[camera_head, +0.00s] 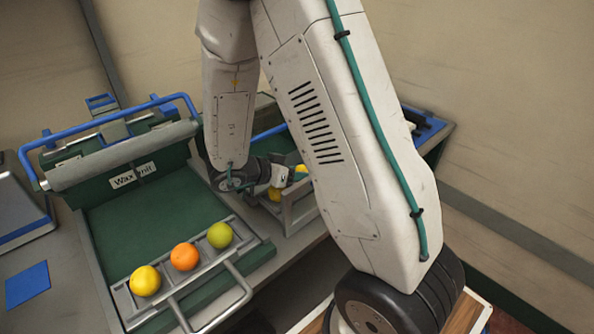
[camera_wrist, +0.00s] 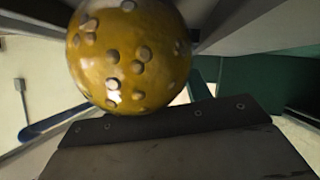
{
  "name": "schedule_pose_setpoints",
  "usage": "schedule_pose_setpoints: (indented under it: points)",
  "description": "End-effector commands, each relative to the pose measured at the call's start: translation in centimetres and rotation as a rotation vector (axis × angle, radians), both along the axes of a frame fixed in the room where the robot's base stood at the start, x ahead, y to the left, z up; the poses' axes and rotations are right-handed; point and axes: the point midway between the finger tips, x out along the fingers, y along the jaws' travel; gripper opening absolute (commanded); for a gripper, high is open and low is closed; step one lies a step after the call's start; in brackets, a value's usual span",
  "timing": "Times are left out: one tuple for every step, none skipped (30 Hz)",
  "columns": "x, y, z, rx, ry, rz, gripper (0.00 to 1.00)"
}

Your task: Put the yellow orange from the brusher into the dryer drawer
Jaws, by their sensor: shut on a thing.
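My gripper (camera_head: 262,190) is behind my large arm link, low beside a grey open-topped drawer or tray (camera_head: 298,217). It is shut on a yellow orange (camera_head: 275,194). In the wrist view the yellow orange (camera_wrist: 128,52) fills the top middle, glossy with round spots, against the dark gripper pad (camera_wrist: 165,140). Another yellow patch (camera_head: 301,170), perhaps a second fruit, shows just right of my gripper. My arm hides much of this machine, so I cannot tell whether it is the brusher or the dryer.
The green machine labelled as a wax unit (camera_head: 135,174) stands at left. Its front tray (camera_head: 165,292) holds a yellow (camera_head: 145,281), an orange (camera_head: 185,257) and a green fruit (camera_head: 220,235). A blue bar (camera_head: 110,124) runs along its top. A handle (camera_head: 238,279) sticks out in front.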

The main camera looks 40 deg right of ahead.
Motion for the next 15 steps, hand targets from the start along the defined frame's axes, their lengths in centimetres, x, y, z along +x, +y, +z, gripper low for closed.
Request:
schedule_pose_setpoints:
  points:
    - [0.00,0.00,-0.14,0.000,0.000,0.000,0.24]
    - [0.01,0.00,-0.16,0.000,0.000,0.000,0.24]
    - [0.01,0.00,-0.16,0.000,-0.001,0.000,0.24]
    - [0.01,0.00,-0.16,0.000,-0.001,0.000,0.24]
    - [0.00,0.00,-0.16,0.000,0.000,0.000,0.56]
    - [0.00,0.01,-0.17,0.001,0.000,0.000,0.68]
    - [0.00,0.01,-0.17,0.001,0.000,0.000,0.70]
    - [0.00,0.01,-0.17,0.001,0.000,0.000,0.70]
    - [-0.01,0.01,-0.18,0.001,0.000,0.000,0.70]
    - [-0.01,0.01,-0.18,0.001,0.000,0.000,0.70]
    - [-0.01,0.01,-0.18,0.001,0.000,0.000,0.70]
    - [-0.01,0.01,-0.18,0.001,0.000,0.000,0.70]
    - [-0.02,0.02,-0.18,0.001,0.000,0.000,0.70]
    - [-0.02,0.01,-0.18,0.001,0.000,0.000,0.70]
    - [-0.01,0.02,-0.12,0.001,0.000,0.001,0.70]
